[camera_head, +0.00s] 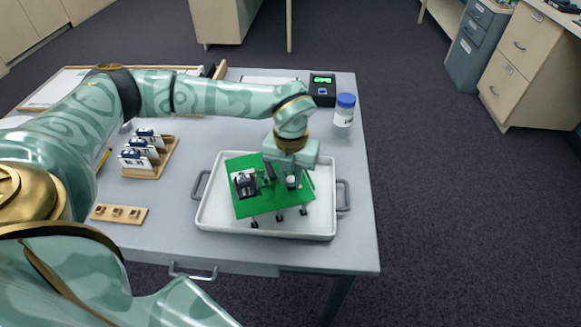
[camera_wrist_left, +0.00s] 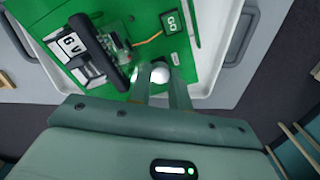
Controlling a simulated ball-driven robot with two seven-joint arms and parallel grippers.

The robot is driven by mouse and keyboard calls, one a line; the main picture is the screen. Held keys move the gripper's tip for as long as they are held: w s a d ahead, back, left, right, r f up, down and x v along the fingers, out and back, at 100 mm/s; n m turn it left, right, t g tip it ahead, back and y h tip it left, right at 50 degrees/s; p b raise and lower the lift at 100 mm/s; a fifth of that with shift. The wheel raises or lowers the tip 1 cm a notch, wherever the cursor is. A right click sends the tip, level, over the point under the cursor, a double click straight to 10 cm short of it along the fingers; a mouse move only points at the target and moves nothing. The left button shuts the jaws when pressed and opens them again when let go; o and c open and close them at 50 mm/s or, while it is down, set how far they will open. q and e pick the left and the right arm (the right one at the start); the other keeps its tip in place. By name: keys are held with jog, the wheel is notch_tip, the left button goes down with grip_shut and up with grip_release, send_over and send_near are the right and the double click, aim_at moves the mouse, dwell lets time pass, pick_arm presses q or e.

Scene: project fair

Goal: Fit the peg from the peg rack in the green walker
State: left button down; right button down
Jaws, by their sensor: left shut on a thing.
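The green walker (camera_head: 268,210), a green board on short dark legs, stands in the white tray and looks slightly tilted. It also shows in the left wrist view (camera_wrist_left: 40,20), with a dark module and a small lit display on top. My left gripper (camera_head: 291,176) is over the board's right part. In the left wrist view its fingers (camera_wrist_left: 162,88) are shut on a small white round-ended thing, apparently the peg (camera_wrist_left: 160,75). The peg's lower end and any hole under it are hard to make out. The wooden peg rack (camera_head: 100,213) lies at the table's front left. My right gripper is not in view.
The white tray (camera_head: 325,220) has grey handles at both sides. A wooden holder (camera_head: 160,172) with several small cards or modules stands left of it. A blue-capped jar (camera_head: 344,112) and a black box with a green display (camera_head: 322,90) stand behind. The right table edge is near the tray.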

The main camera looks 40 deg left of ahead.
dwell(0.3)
pick_arm(q)
jog(key=c, duration=1.2)
grip_release()
jog(key=shift+r, duration=0.1)
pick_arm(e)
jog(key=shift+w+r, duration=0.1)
pick_arm(q)
jog(key=shift+r+p, duration=3.35)
jog(key=shift+r, duration=0.35)
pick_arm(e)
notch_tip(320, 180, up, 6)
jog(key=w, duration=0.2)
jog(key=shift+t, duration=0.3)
pick_arm(q)
jog(key=shift+f, duration=0.1)
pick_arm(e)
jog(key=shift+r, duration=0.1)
